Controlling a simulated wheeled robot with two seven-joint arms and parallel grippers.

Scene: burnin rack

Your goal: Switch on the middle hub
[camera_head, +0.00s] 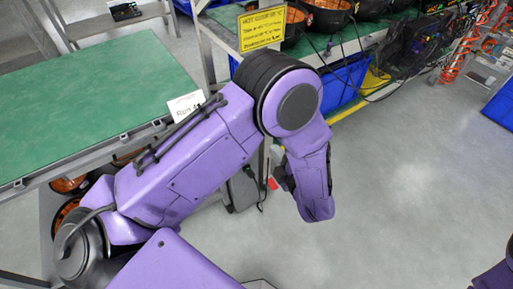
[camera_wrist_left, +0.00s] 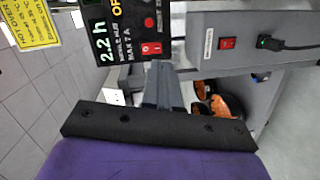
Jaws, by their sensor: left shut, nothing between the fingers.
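In the left wrist view, a black panel (camera_wrist_left: 128,28) shows a bright "2.2 h" readout and the word "OFF". It carries a red rocker switch (camera_wrist_left: 151,48) and a round red button. To its right is a grey box (camera_wrist_left: 270,22) with another red rocker switch (camera_wrist_left: 227,43) and a plugged-in black cord. I cannot tell which one is the middle hub. My left gripper (camera_wrist_left: 160,70) is shut and empty, its tips just below the panel's switch in the picture; contact cannot be told. In the head view my purple left arm mostly hides it. My right gripper is out of view.
A green-topped bench (camera_head: 90,95) stands at the left. A second bench with black-and-orange bowls, a yellow sign (camera_head: 262,28) and blue bins (camera_head: 345,85) stands at the back. Cables hang at its front.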

